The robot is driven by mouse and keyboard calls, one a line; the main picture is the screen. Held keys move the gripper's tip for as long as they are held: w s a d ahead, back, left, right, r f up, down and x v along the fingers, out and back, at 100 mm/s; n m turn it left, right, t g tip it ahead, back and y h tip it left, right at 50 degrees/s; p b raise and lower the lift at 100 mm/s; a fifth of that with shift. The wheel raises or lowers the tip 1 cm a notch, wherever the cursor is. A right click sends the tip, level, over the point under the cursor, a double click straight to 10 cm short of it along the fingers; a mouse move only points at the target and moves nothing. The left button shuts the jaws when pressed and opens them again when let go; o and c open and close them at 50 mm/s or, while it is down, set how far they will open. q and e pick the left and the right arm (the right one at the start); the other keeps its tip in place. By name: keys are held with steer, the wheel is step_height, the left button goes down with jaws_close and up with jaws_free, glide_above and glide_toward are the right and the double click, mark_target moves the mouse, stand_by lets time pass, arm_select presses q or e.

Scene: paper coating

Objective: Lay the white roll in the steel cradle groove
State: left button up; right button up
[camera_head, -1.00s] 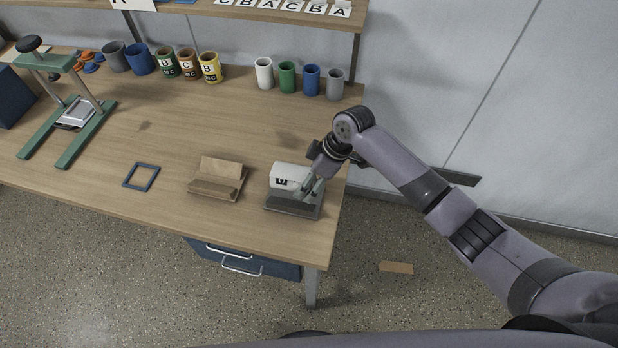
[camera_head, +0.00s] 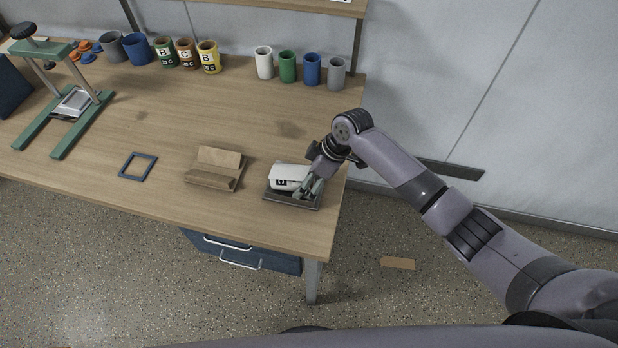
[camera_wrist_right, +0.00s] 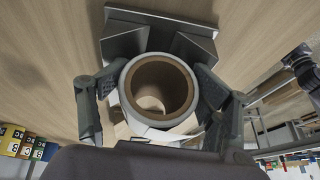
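The white roll (camera_head: 286,175), with a dark letter mark on its side, lies level at the steel cradle (camera_head: 280,197) near the table's right end. My right gripper (camera_head: 309,187) is shut on the roll near its right end. In the right wrist view the roll (camera_wrist_right: 124,82) shows end-on with a brown core, between the two fingers of my right gripper (camera_wrist_right: 158,95). The grey cradle (camera_wrist_right: 170,22) shows beyond it. I cannot tell whether the roll touches the groove. My left gripper is out of view.
A brown cradle-like stand (camera_head: 213,172) and a blue frame (camera_head: 138,167) lie to the left. Several cups stand along the back, including a white cup (camera_head: 264,63). A green press (camera_head: 65,100) stands at the far left. The table middle is clear.

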steer(key=o, duration=0.4)
steer(key=shift+s+d+f, duration=0.1)
steer(key=shift+d+f, duration=0.1)
steer(key=shift+f, duration=0.5)
steer(key=shift+d, duration=0.1)
steer(key=shift+r, duration=0.15)
